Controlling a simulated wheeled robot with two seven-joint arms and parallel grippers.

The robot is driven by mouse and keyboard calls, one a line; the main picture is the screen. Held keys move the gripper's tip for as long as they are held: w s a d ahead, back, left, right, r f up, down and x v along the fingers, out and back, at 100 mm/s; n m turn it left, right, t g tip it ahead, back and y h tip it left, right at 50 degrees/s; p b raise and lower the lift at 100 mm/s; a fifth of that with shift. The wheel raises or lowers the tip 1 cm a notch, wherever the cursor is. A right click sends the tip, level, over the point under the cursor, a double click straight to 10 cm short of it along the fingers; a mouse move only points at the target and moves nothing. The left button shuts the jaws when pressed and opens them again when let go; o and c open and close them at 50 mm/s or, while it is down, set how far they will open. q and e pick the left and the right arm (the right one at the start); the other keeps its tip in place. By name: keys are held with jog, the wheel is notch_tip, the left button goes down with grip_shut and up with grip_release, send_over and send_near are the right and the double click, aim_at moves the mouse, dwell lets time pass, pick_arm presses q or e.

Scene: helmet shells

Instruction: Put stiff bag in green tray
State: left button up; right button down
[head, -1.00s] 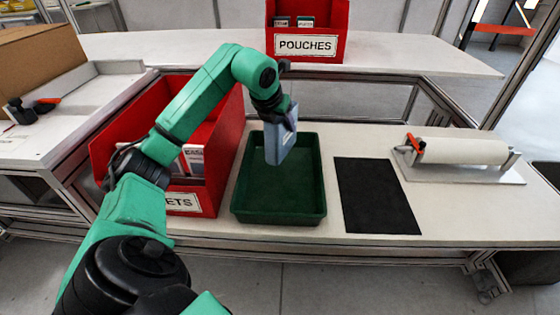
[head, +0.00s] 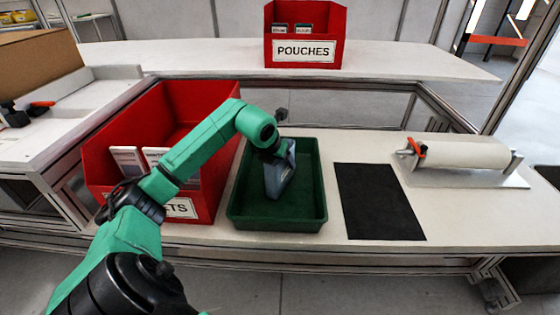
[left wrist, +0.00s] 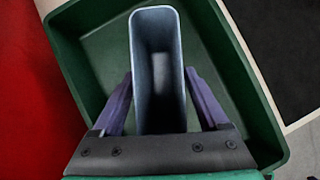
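The stiff bag (head: 279,178) is a grey-blue upright pouch. It is down inside the green tray (head: 236,213), toward the middle. My left gripper (head: 282,157) reaches in from above, with its fingers on either side of the bag. In the left wrist view, the bag (left wrist: 158,75) stands between the two purple fingers, which press against its sides, and the green tray (left wrist: 262,125) surrounds it. I cannot tell whether the bag's bottom touches the tray floor. My right gripper is not in view.
A red bin (head: 110,130) with packets stands left of the tray. A black mat (head: 378,200) and a roll dispenser (head: 465,155) are on the right of the bench. A red POUCHES bin (head: 304,50) stands on the back shelf. The rest of the tray looks empty.

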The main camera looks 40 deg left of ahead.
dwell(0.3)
pick_arm(q)
jog(key=v, duration=1.2)
jog(key=shift+r, duration=0.2)
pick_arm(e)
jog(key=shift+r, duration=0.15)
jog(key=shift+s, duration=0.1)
